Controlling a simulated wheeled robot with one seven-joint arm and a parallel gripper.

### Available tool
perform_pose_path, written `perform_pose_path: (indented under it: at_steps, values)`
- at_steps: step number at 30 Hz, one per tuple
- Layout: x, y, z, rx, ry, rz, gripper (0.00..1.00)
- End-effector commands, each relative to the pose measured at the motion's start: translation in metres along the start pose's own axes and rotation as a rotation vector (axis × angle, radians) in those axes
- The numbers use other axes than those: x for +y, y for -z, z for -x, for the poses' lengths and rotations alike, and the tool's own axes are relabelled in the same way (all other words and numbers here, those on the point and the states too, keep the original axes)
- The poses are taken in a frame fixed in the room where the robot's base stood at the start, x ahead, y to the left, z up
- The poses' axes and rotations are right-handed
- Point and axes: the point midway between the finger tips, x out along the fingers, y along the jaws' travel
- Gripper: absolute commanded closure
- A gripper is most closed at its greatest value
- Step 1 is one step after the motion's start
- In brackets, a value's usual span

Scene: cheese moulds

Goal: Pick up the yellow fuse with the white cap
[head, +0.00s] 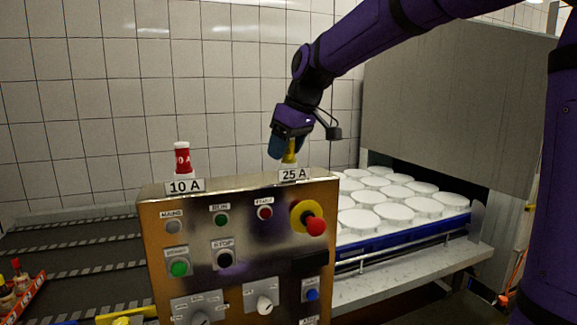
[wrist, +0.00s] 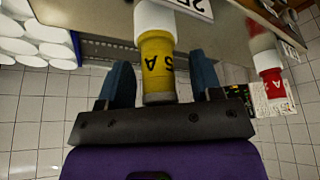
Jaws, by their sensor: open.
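The yellow fuse (head: 289,152) stands upright at the 25 A label (head: 293,175) on top of the control box. In the wrist view the yellow fuse (wrist: 157,68) shows part of its dark lettering, with a white part (wrist: 155,20) at the end by the label. My gripper (head: 281,148) is over the fuse from above. In the wrist view my gripper (wrist: 161,85) is open, with a blue finger on each side of the fuse and visible gaps.
A red fuse (head: 182,158) stands at the 10 A label (head: 185,186) on the left of the same box (head: 236,262). A blue-edged tray (head: 400,239) of white moulds is at the right. A tiled wall is behind. A dark conveyor (head: 70,240) lies at the left.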

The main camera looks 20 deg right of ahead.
Motion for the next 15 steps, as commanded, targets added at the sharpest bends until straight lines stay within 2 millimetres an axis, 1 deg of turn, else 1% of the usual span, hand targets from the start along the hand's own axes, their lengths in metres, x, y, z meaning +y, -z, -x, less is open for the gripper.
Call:
perform_pose_path:
  at_steps: [3,5,6,8,9,10,15]
  values:
    - [0.0000,0.0000,0.0001,0.000,0.000,0.000,0.41]
    - [0.0000,0.0000,0.0002,0.000,0.000,0.000,0.55]
    - [0.0000,0.0000,0.0002,0.000,0.000,0.000,0.64]
    - [0.0000,0.0000,0.0002,0.000,0.000,0.000,0.78]
    - [0.0000,0.0001,0.0003,0.000,0.000,0.000,0.87]
    - [0.0000,0.0000,0.0003,0.000,0.000,0.000,0.94]
    - [0.0001,0.0001,0.0004,0.000,0.000,0.000,0.95]
